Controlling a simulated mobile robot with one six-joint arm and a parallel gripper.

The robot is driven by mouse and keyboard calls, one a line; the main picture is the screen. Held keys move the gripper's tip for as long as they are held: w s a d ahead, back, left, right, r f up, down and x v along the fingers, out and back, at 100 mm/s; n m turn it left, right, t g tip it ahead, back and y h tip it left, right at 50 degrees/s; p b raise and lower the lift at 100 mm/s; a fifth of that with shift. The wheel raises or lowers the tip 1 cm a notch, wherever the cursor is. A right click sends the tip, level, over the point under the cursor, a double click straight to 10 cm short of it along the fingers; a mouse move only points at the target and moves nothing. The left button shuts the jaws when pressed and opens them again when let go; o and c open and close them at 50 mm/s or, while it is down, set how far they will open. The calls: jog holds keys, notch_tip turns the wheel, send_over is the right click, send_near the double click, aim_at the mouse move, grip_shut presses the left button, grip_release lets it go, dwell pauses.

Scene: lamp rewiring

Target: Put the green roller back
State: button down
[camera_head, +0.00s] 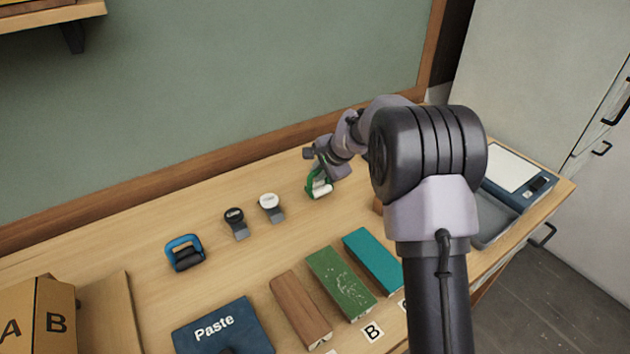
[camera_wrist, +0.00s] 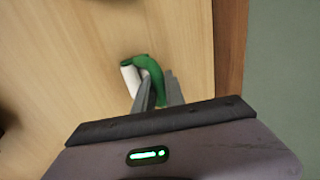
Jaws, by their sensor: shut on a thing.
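The green roller (camera_head: 313,184) has a green curved frame and a white roll, and it is at the back of the table, right of the white-topped tool. My gripper (camera_head: 318,168) is shut on its green frame from above. In the wrist view the green roller (camera_wrist: 148,68) lies at the fingertips, with the white roll on the left side; my gripper (camera_wrist: 156,92) shows with its two fingers around the green part. I cannot tell whether the roller touches the table.
A black-topped tool (camera_head: 235,220), a white-topped tool (camera_head: 270,205) and a blue-handled tool (camera_head: 184,252) stand to the left. In front lie a brown block (camera_head: 300,306), a green block (camera_head: 340,281), a teal block (camera_head: 372,260) and a "Paste" pouch (camera_head: 222,328). A grey-blue tray (camera_head: 497,222) is at right.

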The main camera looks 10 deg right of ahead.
jog(key=shift+f, duration=0.15)
jog(key=shift+a+f, duration=0.1)
jog(key=shift+f, duration=0.05)
jog(key=c, duration=1.4)
grip_release()
